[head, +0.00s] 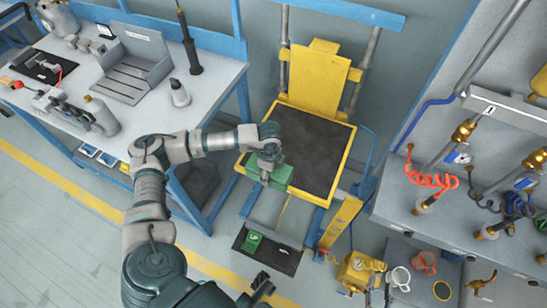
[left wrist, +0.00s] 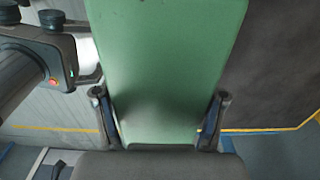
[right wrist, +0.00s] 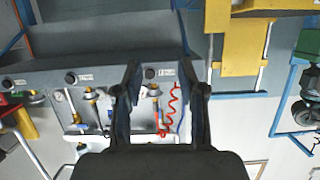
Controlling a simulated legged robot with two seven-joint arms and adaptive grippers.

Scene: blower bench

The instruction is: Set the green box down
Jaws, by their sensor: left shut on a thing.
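The green box (head: 277,174) is at the left front edge of the lift table's dark platform (head: 308,143), which has a yellow rim. My left gripper (head: 268,163) is over the box and shut on it. In the left wrist view the green box (left wrist: 160,65) fills the space between the two fingers (left wrist: 160,120). I cannot tell whether the box touches the platform or is held above it. My right gripper (right wrist: 162,95) is open and empty in the right wrist view, its fingers well apart.
A workbench (head: 215,75) with tools stands at the left. A grey panel (head: 440,215) with gauges and hoses stands at the right. A pedal plate (head: 280,258) with a green UP pedal lies on the floor before the lift. Most of the platform is bare.

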